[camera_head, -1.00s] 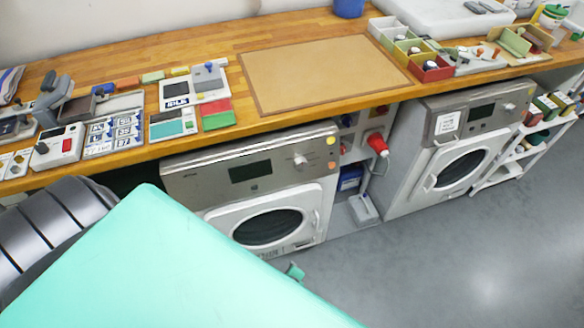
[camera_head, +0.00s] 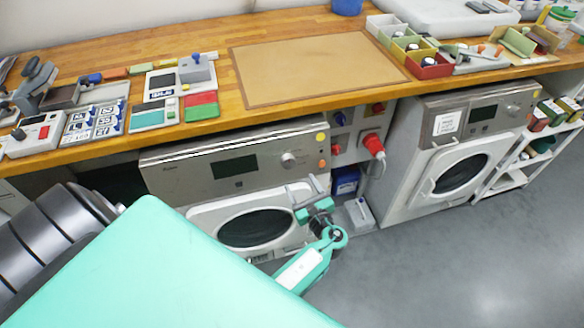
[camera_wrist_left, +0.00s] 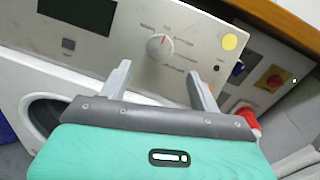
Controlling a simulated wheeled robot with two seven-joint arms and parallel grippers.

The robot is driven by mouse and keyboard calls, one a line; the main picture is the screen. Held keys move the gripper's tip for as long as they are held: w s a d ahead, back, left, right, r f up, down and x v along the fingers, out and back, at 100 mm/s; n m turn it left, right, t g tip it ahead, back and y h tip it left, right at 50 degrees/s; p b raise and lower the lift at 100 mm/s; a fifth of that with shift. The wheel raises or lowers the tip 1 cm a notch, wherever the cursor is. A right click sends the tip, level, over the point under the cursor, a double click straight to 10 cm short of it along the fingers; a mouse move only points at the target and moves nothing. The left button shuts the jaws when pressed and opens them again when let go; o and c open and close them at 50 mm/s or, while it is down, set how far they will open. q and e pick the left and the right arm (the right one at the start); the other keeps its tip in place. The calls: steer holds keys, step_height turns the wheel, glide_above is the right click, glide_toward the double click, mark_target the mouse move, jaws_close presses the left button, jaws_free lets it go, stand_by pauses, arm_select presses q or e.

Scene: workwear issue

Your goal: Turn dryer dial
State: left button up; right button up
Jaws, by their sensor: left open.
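The dryer dial (camera_head: 288,159) is a round light knob on the grey front panel of the left machine (camera_head: 185,173). In the left wrist view the dial (camera_wrist_left: 160,46) is white with a red pointer mark and printed labels around it. My left gripper (camera_head: 305,187) is open and empty, below the dial and in front of the machine's door. In the left wrist view its two fingers (camera_wrist_left: 158,75) point up toward the panel, with the dial beyond and between them, apart from both. My right gripper is not seen.
A wooden counter (camera_head: 120,150) runs above the machines. A red plug (camera_head: 373,145) sticks out from the wall panel right of the dryer. A second machine (camera_head: 405,180) stands further right. A yellow round sticker (camera_wrist_left: 229,42) is beside the dial. The floor in front is clear.

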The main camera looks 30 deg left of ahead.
mark_target(290, 166)
arm_select(q)
steer(key=x, duration=0.6)
steer(key=shift+w+a+p, duration=0.15)
steer(key=shift+w+p, duration=0.05)
steer(key=shift+p, duration=0.2)
steer(key=shift+w+a, duration=0.35)
steer(key=shift+a, duration=0.3)
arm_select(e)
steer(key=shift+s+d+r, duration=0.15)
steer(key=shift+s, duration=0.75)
arm_select(q)
steer(key=shift+c, duration=0.4)
steer(key=c, duration=0.9)
steer(key=shift+f, duration=0.1)
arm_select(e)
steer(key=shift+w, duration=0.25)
